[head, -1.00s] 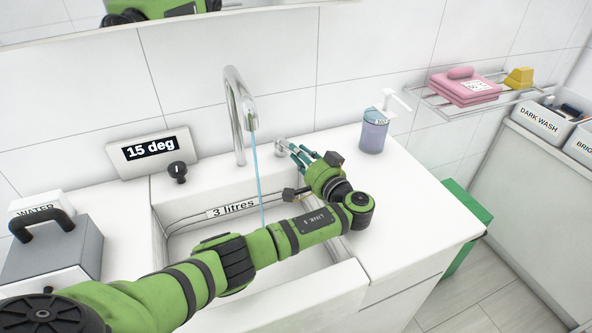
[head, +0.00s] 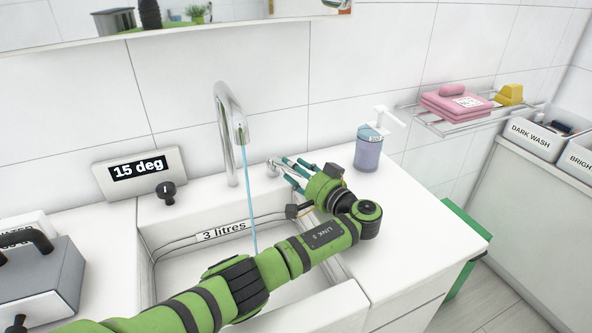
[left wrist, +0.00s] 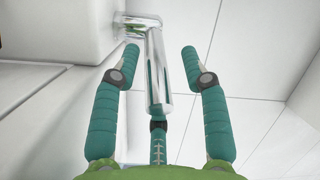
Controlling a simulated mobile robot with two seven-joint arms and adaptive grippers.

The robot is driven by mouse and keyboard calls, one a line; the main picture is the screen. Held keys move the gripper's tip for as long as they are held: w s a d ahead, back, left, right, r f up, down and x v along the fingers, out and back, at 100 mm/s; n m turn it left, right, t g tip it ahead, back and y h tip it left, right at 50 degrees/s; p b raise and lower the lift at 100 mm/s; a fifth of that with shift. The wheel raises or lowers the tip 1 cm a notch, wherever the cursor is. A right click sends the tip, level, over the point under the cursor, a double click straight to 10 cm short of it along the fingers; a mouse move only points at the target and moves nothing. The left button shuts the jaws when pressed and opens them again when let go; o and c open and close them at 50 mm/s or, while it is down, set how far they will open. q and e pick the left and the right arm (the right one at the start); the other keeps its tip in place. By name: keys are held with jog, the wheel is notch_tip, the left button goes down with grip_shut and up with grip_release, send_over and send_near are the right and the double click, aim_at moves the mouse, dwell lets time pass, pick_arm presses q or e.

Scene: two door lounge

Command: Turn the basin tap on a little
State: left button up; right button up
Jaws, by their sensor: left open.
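The basin tap has a tall curved chrome spout (head: 229,125) with a thin blue stream of water (head: 249,200) falling into the white basin (head: 190,274). A short chrome tap handle (head: 272,166) stands to the right of the spout, partly hidden by my fingers. My left gripper (head: 290,172) is open at this handle. In the left wrist view the chrome lever (left wrist: 158,78) lies between the teal fingers of my left gripper (left wrist: 160,62), with gaps on both sides. A third finger is below the lever's end. My right gripper is not in view.
A "15 deg" display (head: 138,172) and black knob (head: 166,190) stand left of the spout. A "3 litres" label (head: 222,231) marks a line in the basin. A soap dispenser (head: 368,150) stands right of my gripper.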

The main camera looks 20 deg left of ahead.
pick_arm(q)
notch_tip(320, 180, up, 10)
jog(key=shift+r, duration=0.1)
dwell(0.4)
